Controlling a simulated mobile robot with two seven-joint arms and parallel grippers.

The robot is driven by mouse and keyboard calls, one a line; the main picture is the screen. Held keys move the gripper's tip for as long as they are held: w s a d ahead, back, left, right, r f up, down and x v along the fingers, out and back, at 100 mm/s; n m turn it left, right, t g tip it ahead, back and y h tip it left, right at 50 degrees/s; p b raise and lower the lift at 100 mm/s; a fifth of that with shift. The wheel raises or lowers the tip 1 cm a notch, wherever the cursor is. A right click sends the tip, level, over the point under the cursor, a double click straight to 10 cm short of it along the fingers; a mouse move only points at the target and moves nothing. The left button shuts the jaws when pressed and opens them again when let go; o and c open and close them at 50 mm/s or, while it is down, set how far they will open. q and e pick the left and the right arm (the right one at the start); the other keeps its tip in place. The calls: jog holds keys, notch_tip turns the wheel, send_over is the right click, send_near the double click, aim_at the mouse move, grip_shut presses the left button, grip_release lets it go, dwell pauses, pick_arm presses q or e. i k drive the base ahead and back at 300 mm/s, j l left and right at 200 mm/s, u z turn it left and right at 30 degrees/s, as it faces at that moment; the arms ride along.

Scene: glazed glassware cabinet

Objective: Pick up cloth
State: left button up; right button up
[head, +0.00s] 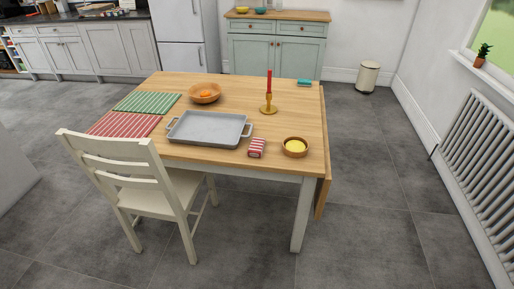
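No separate thing is clearly recognisable as the cloth. A green striped mat or cloth (147,102) and a red striped one (125,124) lie flat on the left side of the wooden table (250,90). A small red-and-white striped item (257,148), a box or folded cloth, lies near the front edge. A small teal item (305,83), perhaps a folded cloth or sponge, lies at the back right corner. Neither of my grippers is in view.
A grey tray (208,129) sits mid-table. Around it are a wooden bowl (205,92), a red candle in a brass holder (268,108) and a bowl with yellow contents (295,147). A cream chair (150,185) stands at the front left.

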aim_at(256, 147)
jog(key=i+j+z, duration=0.85)
jog(key=j, duration=0.2)
